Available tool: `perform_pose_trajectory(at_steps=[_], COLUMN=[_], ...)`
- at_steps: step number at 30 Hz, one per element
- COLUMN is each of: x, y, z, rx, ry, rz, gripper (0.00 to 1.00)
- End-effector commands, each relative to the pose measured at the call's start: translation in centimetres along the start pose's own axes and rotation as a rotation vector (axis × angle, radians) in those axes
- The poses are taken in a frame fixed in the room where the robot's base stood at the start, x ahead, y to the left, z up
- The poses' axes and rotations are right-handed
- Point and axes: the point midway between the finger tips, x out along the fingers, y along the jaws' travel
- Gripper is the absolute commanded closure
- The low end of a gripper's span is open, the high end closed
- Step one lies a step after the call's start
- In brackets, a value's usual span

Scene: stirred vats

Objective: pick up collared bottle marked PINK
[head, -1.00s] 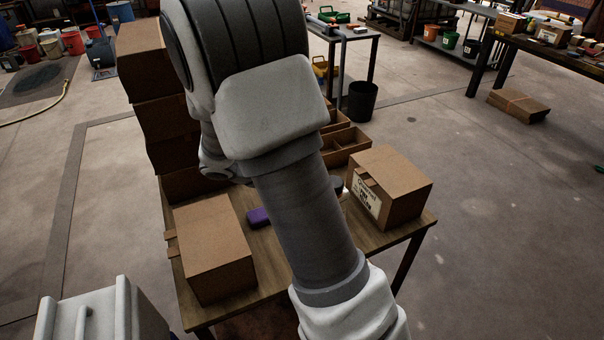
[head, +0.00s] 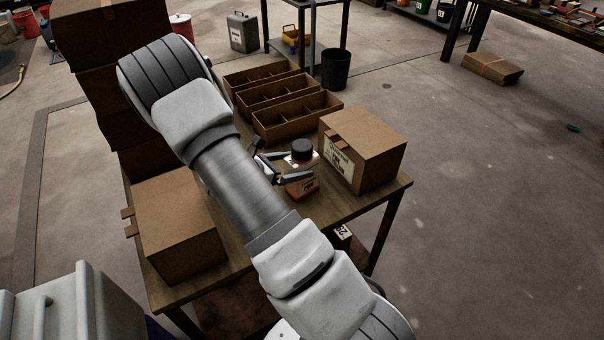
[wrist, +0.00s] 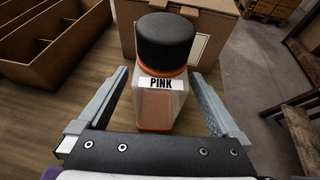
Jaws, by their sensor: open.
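The bottle marked PINK (wrist: 160,90) stands upright on the table, with a black cap, an orange collar and a clear body with orange at its base. It also shows in the head view (head: 302,160), partly behind my gripper's jaws. My gripper (wrist: 160,98) is open, with one finger to the left and one to the right of the bottle. Gaps show between the fingers and the bottle's sides. In the head view my gripper (head: 284,168) is low over the table beside the bottle.
A labelled cardboard box (head: 372,147) stands close behind the bottle in the wrist view. Wooden divided trays (head: 290,103) lie at the table's back. Another cardboard box (head: 178,232) stands at left, near stacked boxes (head: 105,40). The wooden table (head: 335,205) has a little bare room in front.

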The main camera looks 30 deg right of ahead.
Motion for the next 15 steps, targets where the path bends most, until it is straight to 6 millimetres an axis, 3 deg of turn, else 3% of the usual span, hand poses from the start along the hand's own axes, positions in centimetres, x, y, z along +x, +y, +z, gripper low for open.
perform_pose_trajectory(at_steps=[5, 12, 15], x=[2.7, 3.0, 3.0], y=[-0.1, 0.0, 0.0], z=[-0.3, -0.2, -0.2], rx=[0.001, 0.001, 0.001], ry=[0.000, 0.001, 0.001], rz=[-0.002, 0.000, 0.000], gripper=[0.00, 0.00, 0.16])
